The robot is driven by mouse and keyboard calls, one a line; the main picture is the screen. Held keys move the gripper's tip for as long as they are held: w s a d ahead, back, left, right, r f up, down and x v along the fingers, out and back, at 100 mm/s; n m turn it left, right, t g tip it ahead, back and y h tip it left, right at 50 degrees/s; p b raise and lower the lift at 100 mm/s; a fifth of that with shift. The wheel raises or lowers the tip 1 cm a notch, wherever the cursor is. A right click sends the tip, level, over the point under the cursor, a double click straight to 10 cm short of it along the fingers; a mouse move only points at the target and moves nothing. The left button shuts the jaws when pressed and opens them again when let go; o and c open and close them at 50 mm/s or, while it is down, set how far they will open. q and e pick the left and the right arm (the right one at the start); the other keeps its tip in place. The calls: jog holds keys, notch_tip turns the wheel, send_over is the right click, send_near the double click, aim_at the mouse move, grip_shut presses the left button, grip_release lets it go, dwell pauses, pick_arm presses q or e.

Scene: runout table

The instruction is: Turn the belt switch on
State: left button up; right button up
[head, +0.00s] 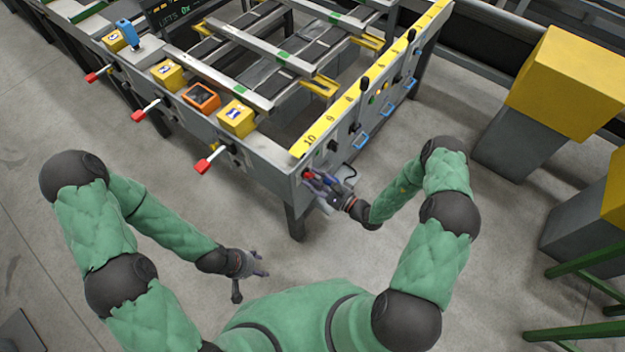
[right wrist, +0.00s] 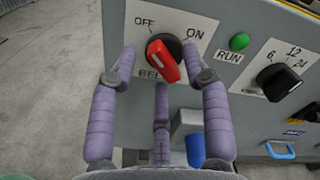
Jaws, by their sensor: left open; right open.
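The belt switch is a red handle on a black round base (right wrist: 163,62), on a white plate marked OFF at upper left and ON at upper right. Its handle slants from upper left to lower right, the upper end toward OFF. My right gripper (right wrist: 159,52) is open, with purple fingers on either side of the switch; I cannot tell whether they touch it. In the head view, my right gripper (head: 314,180) is at the table's end panel and partly hides the switch. My left gripper (head: 261,264) is open and empty above the floor.
A green RUN button (right wrist: 239,41) and a black selector knob (right wrist: 281,82) sit right of the switch. Blue handles (head: 361,139) line the panel. Red-tipped levers (head: 204,165) stick out along the table's left side. Yellow-topped blocks (head: 574,75) stand right; floor around my left gripper is clear.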

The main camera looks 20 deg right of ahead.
jog(key=shift+w+a, duration=0.25)
jog(key=shift+w, duration=0.05)
jog(key=shift+c, duration=0.3)
grip_shut()
